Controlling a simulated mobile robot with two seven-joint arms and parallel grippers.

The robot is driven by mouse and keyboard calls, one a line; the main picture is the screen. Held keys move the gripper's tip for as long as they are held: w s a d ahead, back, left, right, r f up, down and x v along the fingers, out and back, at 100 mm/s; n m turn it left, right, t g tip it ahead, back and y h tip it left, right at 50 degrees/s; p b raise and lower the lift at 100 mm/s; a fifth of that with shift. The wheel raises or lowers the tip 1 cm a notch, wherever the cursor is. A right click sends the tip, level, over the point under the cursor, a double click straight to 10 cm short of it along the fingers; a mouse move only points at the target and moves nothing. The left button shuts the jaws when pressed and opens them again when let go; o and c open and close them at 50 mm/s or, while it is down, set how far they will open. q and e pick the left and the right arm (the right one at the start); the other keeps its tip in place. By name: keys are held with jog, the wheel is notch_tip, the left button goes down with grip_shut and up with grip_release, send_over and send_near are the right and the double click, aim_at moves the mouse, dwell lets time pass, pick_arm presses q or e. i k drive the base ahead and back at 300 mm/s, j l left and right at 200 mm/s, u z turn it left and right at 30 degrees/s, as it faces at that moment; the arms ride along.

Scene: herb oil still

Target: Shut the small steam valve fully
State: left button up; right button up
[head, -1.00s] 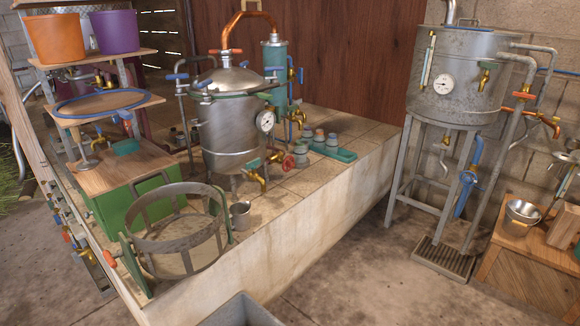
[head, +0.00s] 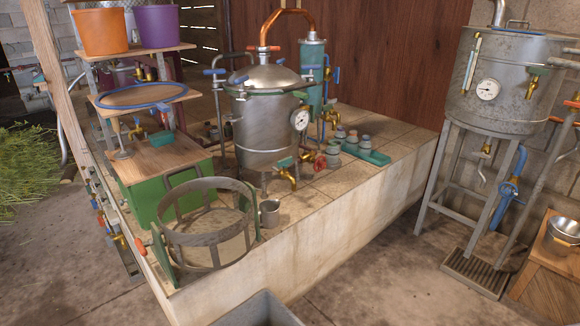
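The steel still pot (head: 262,120) stands on the tiled ledge with a round gauge (head: 300,118) on its side. Low at its front right is a brass valve (head: 287,174) with a green handle, and beside it a small red handwheel (head: 320,162). More brass valves with coloured handles (head: 108,222) line the ledge's left side. I cannot tell which of these is the small steam valve, or how far any is open. Neither of my grippers shows in the head view.
A basket frame (head: 207,228) and a metal cup (head: 269,213) stand at the ledge's front. A green box (head: 160,187) is at left. A steel tank (head: 505,80) on legs stands at right. The concrete floor (head: 390,270) between ledge and tank is clear.

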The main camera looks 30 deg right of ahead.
aim_at(318, 163)
jog(key=i+l+u, duration=0.1)
jog(key=l+u, duration=0.45)
jog(key=l, duration=0.15)
jog(key=l+u, duration=0.4)
jog(key=l, duration=1.2)
jog(key=l+u, duration=0.1)
jog(key=l, duration=2.35)
jog(key=i+l, duration=0.15)
jog(key=l, duration=0.15)
jog(key=i+l, duration=0.15)
jog(key=l, duration=0.15)
